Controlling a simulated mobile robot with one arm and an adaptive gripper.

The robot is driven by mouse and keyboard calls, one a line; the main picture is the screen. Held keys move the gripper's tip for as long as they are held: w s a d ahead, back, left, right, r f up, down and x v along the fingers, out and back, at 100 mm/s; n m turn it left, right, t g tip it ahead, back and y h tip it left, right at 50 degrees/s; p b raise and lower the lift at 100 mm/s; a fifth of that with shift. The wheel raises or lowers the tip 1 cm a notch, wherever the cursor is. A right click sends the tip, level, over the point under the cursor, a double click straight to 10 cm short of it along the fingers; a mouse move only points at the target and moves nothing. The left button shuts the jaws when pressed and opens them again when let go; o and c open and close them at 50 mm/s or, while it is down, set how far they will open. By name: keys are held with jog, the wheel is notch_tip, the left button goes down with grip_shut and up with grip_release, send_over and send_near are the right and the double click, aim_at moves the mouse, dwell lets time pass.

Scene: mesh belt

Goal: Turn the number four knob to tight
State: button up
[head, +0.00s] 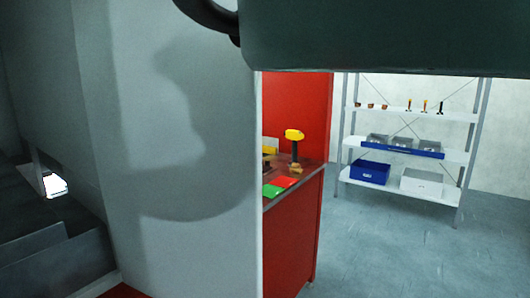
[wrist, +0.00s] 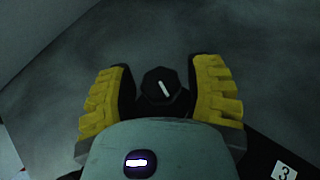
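In the wrist view, a dark knob (wrist: 160,85) with a white pointer line sits between the two yellow-padded fingers of my gripper (wrist: 162,92). The pointer tilts slightly, its top end toward the left. The fingers are spread, with a visible gap on each side of the knob. A label with the number 3 (wrist: 285,172) shows at the lower right. No number four label and no tight mark are visible. The head view shows neither the knob nor my gripper.
In the head view, a pale wall panel (head: 180,150) fills the left. Beyond it are a red bench (head: 293,240) with a yellow-headed tool (head: 294,135) and a metal shelf rack (head: 400,120). Grey floor at the right is clear.

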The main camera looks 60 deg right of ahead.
jog(key=c, duration=0.8)
jog(key=shift+a+r+h+p, duration=0.1)
jog(key=shift+h+p, duration=0.2)
jog(key=shift+p, duration=0.85)
jog(key=shift+m+t+p, duration=0.3)
jog(key=shift+m+p, duration=0.1)
jog(key=shift+p, duration=0.1)
jog(key=shift+f, duration=0.2)
jog(key=o, duration=1.2)
jog(key=shift+r, duration=0.15)
